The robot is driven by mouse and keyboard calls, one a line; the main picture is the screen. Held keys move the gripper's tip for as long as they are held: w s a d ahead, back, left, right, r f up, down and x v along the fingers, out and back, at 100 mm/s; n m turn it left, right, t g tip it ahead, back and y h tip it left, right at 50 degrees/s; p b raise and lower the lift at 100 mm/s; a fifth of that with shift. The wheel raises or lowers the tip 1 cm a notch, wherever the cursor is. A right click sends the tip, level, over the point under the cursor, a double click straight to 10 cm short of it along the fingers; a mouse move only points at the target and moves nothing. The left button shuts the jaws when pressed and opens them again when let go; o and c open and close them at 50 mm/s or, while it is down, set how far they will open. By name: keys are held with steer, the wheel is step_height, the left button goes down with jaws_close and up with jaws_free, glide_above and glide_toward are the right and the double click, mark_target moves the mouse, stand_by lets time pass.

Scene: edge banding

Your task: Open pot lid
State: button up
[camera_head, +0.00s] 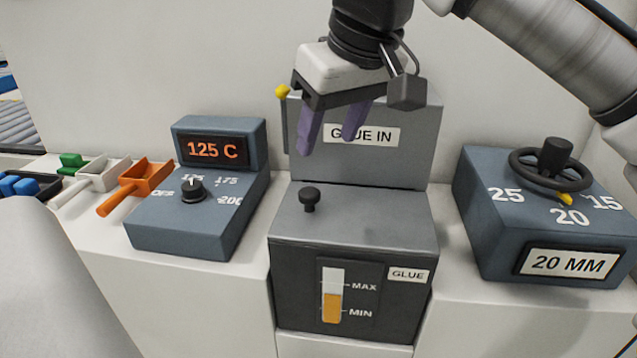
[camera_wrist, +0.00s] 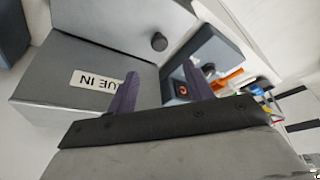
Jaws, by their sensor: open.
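The glue pot is a grey box with a dark front, a GLUE label and a level window, at the centre of the head view. Its flat grey lid (camera_head: 370,218) lies closed on top, with a black knob (camera_head: 309,197) near its left side. The knob also shows in the wrist view (camera_wrist: 159,41). My gripper (camera_head: 328,146) is open and empty, with purple fingers apart. It hangs above the pot, in front of the GLUE IN panel (camera_head: 410,155), and does not touch the knob. In the wrist view the fingers (camera_wrist: 130,95) are in front of the panel.
A temperature box (camera_head: 190,235) reading 125 C stands left of the pot. A thickness box (camera_head: 500,250) with a handwheel and a 20 MM label stands right. An orange scoop (camera_head: 135,185) and coloured bins lie far left. Air above the lid is free.

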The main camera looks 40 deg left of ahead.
mark_target(309, 192)
steer(key=x, duration=1.1)
steer(key=shift+w+a+f, duration=0.1)
steer(key=shift+a+f, duration=0.05)
steer(key=shift+a, duration=0.05)
steer(key=shift+c, duration=0.4)
jaws_close()
